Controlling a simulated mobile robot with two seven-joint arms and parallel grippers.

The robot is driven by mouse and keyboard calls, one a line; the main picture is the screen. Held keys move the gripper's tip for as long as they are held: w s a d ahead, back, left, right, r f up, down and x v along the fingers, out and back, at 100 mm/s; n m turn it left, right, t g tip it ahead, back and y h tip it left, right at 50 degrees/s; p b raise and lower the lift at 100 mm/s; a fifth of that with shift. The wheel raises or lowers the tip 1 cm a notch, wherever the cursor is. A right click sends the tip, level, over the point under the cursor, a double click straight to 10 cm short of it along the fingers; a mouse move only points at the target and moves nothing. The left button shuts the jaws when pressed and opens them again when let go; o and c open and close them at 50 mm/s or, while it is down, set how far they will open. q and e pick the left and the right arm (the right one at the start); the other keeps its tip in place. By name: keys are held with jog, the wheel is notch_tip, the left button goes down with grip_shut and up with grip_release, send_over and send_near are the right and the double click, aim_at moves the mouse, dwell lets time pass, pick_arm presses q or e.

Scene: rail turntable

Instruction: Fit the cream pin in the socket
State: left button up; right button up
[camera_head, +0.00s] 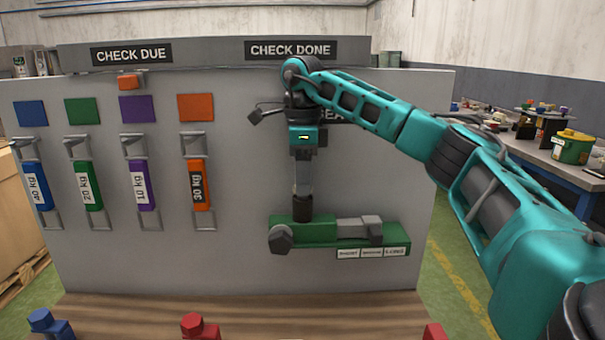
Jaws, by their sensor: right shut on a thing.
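My right gripper (302,188) hangs straight down in front of the grey board, below its teal wrist. It is shut on a dark cylindrical piece (302,208), which stands upright just above or against the left part of a green fixture (300,238). I cannot tell whether the two touch. The fixture has a dark knob (281,239) at its left end, a grey block (357,226) on its right part and a small label strip. No cream pin can be made out, and no socket opening shows clearly. My left gripper is out of view.
Blue, green, purple and orange weights (201,185) hang on the board's left half. An orange block (129,81) sits near the CHECK DUE sign (131,54). Blue and red knobs (199,326) line the front edge. My right arm covers part of a sign.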

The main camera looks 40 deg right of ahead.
jog(key=shift+f, duration=0.55)
jog(key=o, duration=1.4)
jog(key=shift+c, duration=0.2)
notch_tip(320, 180, up, 7)
jog(key=shift+f+p, duration=0.1)
jog(key=shift+p, duration=0.45)
jog(key=shift+r, duration=0.35)
